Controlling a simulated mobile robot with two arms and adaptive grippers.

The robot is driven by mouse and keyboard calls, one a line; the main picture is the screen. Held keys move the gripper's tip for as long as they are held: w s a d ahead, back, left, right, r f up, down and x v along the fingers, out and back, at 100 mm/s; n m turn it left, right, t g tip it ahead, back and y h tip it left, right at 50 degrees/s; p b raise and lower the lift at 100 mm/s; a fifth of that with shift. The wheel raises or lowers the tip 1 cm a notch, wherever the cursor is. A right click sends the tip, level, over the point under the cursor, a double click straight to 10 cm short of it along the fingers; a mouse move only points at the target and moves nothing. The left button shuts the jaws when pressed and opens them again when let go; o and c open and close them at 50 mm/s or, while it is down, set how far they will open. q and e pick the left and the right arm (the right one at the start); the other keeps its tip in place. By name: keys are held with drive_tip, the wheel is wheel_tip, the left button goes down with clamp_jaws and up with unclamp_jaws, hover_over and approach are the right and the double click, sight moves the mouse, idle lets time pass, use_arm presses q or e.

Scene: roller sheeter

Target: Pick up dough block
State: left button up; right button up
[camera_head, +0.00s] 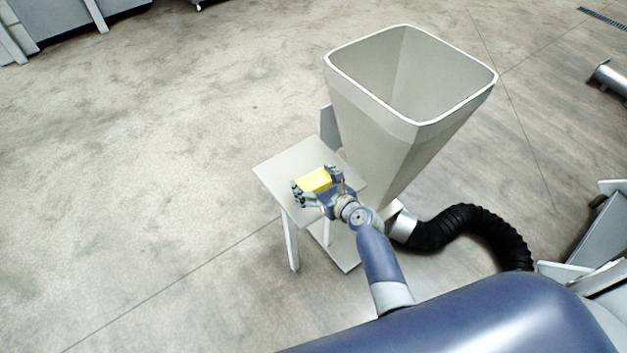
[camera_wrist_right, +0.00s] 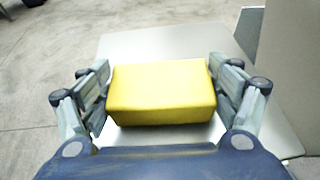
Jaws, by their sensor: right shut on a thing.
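The yellow dough block (camera_head: 315,180) is at the small light-grey table (camera_head: 276,170) beside the hopper. My right gripper (camera_head: 318,184) is around it. In the right wrist view the block (camera_wrist_right: 161,95) sits between the two fingers of the right gripper (camera_wrist_right: 162,90), which press on its left and right sides. The gripper is shut on the block. The table top (camera_wrist_right: 150,46) shows behind and below the block. I cannot tell whether the block rests on the table or is just above it. My left gripper is not in view.
A large open-topped hopper (camera_head: 372,125) stands right behind the table, close to my right arm. A black corrugated hose (camera_head: 468,222) runs from its base to the right. The concrete floor (camera_head: 140,180) to the left is clear.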

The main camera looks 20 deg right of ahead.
wheel_tip(320, 180, up, 2)
drive_tip(key=shift+r+p, duration=0.2)
drive_tip(key=shift+p, duration=0.7)
drive_tip(key=s, duration=0.1)
drive_tip(key=s+p, duration=0.1)
drive_tip(key=shift+s+d+r, duration=0.1)
drive_tip(key=shift+s+d, duration=0.15)
drive_tip(key=shift+s, duration=0.1)
drive_tip(key=s+d+r+p, duration=0.1)
drive_tip(key=s+d, duration=0.1)
drive_tip(key=s, duration=1.1)
